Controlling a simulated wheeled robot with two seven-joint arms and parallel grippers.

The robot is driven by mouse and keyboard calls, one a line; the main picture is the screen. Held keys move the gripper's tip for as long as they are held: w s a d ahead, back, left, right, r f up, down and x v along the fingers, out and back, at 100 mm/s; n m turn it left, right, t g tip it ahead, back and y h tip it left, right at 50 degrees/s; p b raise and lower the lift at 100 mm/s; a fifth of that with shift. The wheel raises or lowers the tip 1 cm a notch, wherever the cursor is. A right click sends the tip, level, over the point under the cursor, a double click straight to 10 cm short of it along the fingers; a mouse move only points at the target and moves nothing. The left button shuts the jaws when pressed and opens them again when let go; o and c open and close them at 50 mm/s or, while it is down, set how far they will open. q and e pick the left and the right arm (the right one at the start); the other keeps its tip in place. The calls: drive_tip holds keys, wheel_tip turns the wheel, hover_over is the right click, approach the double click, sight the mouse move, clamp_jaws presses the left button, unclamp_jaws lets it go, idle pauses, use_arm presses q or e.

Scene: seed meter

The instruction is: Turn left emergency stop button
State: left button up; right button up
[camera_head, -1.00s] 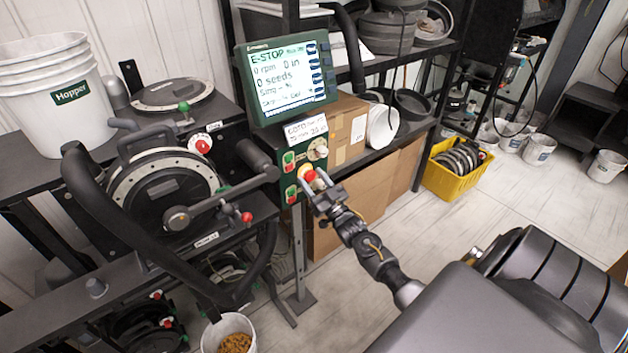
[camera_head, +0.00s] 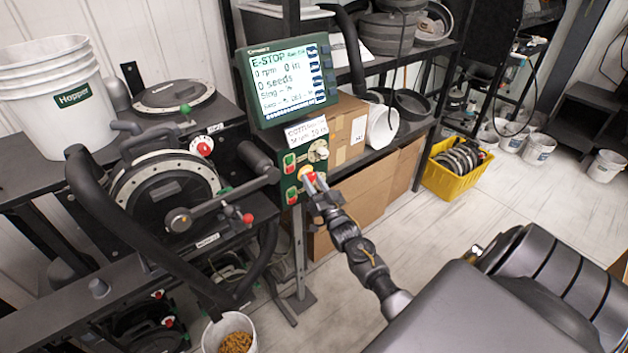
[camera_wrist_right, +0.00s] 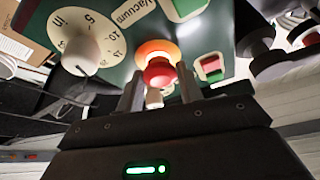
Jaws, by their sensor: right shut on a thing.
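The emergency stop button (camera_head: 307,174) is a red mushroom knob on an orange-yellow base, on the front of the green control box (camera_head: 280,172) under the screen. In the right wrist view the red knob (camera_wrist_right: 159,72) sits between my two finger tips, in front of its orange ring. My right gripper (camera_head: 313,184) comes from the lower right and is shut on the knob. The fingers hide part of the knob in the head view. The screen (camera_head: 287,80) reads E-STOP. My left gripper is not in view.
Green-and-red switches (camera_head: 290,162) and a round white dial (camera_head: 318,151) are close beside the button. A seed meter with a crank handle (camera_head: 225,203) stands to the left. Cardboard boxes (camera_head: 350,205) are behind and below.

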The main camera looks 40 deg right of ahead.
drive_tip(key=shift+r+m+g+h+p, duration=0.1)
drive_tip(key=shift+m+g+h+p, duration=0.55)
drive_tip(key=shift+m, duration=1.15)
drive_tip(key=shift+t+h, duration=0.25)
drive_tip(key=o, duration=1)
drive_tip(key=shift+w, duration=0.1)
drive_tip(key=shift+c, duration=0.2)
drive_tip(key=b+v, duration=0.3)
drive_tip(key=v, duration=0.8)
drive_tip(key=shift+b, duration=0.4)
